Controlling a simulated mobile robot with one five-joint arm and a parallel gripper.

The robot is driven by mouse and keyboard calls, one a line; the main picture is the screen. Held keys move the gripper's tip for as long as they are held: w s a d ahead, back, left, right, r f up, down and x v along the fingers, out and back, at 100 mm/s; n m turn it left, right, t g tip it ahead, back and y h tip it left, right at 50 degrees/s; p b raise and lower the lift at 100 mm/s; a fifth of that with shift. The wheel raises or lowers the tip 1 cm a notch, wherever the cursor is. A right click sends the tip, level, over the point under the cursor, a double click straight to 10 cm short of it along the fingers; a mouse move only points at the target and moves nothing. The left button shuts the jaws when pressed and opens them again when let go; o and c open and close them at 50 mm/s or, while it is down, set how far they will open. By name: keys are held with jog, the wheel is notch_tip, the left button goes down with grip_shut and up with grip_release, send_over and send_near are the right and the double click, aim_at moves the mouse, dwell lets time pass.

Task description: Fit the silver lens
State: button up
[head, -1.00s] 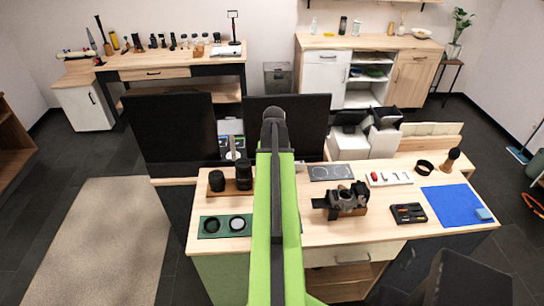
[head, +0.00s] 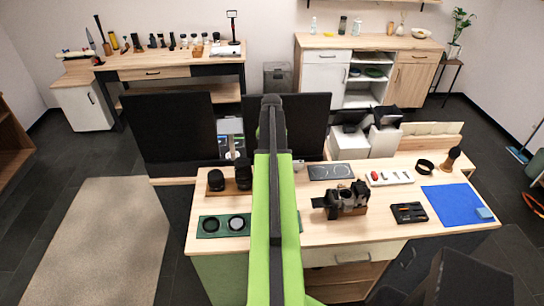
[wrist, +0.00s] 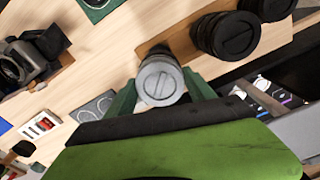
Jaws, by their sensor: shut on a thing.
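In the wrist view the silver lens (wrist: 160,82) stands between the two green fingers of my gripper (wrist: 160,94), which are shut on it. Its round slotted end faces the wrist camera. It overlaps the edge of a wooden lens board (wrist: 180,42); I cannot tell whether it touches the board. The black camera (wrist: 30,58) is at the left of the wrist view, apart from the lens. In the head view the camera (head: 345,200) sits on a wooden base on the table. There my green arm hides the gripper, and I cannot make out the silver lens.
Two black lenses (wrist: 228,36) (wrist: 266,6) stand on the board. A green mat (head: 222,226) with two dark rings lies in front. A grey pad (head: 331,172), a white tray (head: 389,178), a black case (head: 408,212) and a blue cloth (head: 455,204) occupy the right side.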

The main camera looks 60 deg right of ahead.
jog(key=shift+f+b, duration=2.75)
jog(key=shift+f, duration=0.3)
jog(key=shift+f+b, duration=0.7)
dwell(0.4)
jog(key=shift+m, duration=2.5)
